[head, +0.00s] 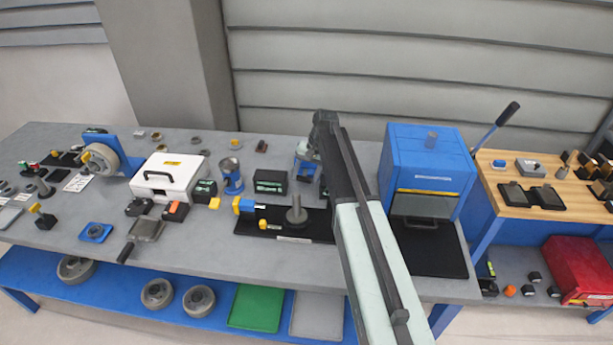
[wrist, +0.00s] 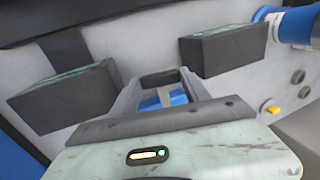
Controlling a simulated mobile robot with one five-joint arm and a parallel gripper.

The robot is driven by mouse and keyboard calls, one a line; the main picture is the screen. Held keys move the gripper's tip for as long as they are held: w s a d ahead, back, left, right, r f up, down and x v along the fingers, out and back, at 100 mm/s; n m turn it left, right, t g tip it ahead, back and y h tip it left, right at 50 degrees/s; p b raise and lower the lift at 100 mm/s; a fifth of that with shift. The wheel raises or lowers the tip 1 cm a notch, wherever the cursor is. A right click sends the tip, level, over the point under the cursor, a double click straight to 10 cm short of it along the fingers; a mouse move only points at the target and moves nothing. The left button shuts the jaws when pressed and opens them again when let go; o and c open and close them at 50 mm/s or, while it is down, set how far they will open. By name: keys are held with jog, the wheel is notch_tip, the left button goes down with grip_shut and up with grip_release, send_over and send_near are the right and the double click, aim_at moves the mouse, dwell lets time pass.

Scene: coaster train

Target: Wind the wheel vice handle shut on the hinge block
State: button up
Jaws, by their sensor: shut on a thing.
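The blue item (head: 302,163) with a grey upper part, which I take to be the wheel vice, stands near the back of the bench, partly behind my arm. My gripper (wrist: 160,88) is over it, its two grey fingers pointing down; my arm hides the fingertips in the head view. In the wrist view the fingers are shut around a dark bar, apparently the vice handle (wrist: 160,78), with blue vice parts (wrist: 165,99) just below. The grip itself is partly hidden. I cannot make out the hinge block or whether the vice jaws touch it.
Dark green-topped boxes stand close on both sides of my gripper, left (wrist: 65,98) and right (wrist: 228,48). A blue cup (head: 232,178) is further left. A black plate with a grey post (head: 297,212) lies in front.

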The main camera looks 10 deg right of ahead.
aim_at(311, 180)
jog(key=o, duration=1.4)
jog(key=shift+s, duration=0.1)
jog(key=p+v, duration=0.8)
